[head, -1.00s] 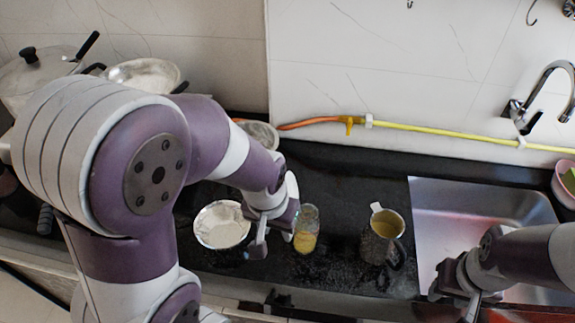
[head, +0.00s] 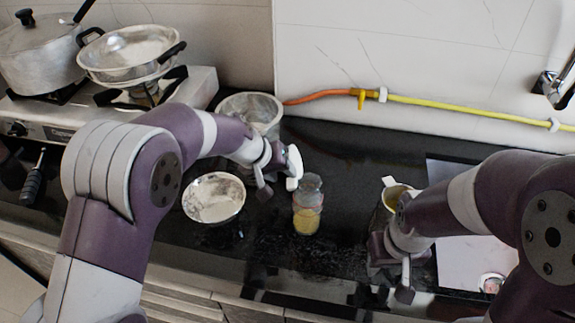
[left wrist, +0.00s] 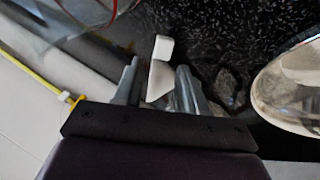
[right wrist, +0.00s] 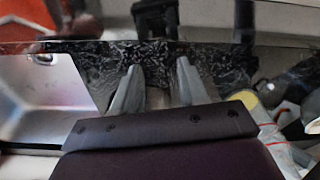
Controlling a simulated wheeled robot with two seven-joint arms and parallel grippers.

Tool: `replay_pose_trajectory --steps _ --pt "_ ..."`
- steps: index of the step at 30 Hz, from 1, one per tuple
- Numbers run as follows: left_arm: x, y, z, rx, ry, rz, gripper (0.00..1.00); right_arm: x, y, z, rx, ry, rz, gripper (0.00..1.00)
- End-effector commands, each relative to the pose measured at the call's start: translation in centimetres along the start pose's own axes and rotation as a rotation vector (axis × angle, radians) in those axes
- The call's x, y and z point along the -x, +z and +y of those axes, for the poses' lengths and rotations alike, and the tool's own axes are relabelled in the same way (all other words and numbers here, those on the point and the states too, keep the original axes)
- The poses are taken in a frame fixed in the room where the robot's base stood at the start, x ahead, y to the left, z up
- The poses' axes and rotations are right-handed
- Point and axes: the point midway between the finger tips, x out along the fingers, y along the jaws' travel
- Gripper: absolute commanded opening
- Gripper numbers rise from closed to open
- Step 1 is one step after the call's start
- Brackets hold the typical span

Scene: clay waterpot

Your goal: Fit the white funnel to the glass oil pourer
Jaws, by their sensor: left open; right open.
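The glass oil pourer (head: 307,207), a clear bottle with yellow contents low inside, stands upright on the dark counter. My left gripper (head: 278,184) is open, above and left of the bottle. A white piece that looks like the funnel (head: 294,168) is at its fingers. In the left wrist view this white piece (left wrist: 160,68) lies between the two open fingers; I cannot tell whether they touch it. My right gripper (head: 390,285) is open, low in front of the mug. In the right wrist view nothing shows clasped between its fingers (right wrist: 159,68).
A metal mug (head: 389,200) with yellow contents stands right of the bottle, partly hidden by my right arm. A metal bowl (head: 213,198) is left of the bottle, a clear container (head: 251,110) behind. A pot (head: 40,60) and pan (head: 130,52) are at back left.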

Motion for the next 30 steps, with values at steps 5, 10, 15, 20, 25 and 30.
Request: replay_pose_trajectory --steps 5,10,15,20,25,30 --pt "-2.5 -0.1 -0.2 0.001 0.0 -0.004 0.4 -0.1 0.0 0.0 0.0 0.0 0.0 0.43" --pt "-5.5 -0.3 -0.4 0.0 0.0 -0.003 0.4 -0.1 0.0 0.0 0.0 0.0 0.0 0.43" --pt "-6.1 -0.2 -0.2 0.0 0.0 0.0 0.4 -0.1 0.0 0.0 0.0 0.0 0.0 0.43" --pt "-6.1 -0.2 -0.2 0.0 0.0 0.0 0.27 -0.1 0.0 0.0 0.0 0.0 0.0 0.43" --pt "-6.1 -0.3 -0.3 0.001 0.0 -0.001 0.0 -0.1 0.0 0.0 0.0 0.0 0.0 0.43" --pt "-6.1 -0.3 -0.3 0.001 0.0 -0.001 0.0 -0.1 0.0 0.0 0.0 0.0 0.0 0.43"
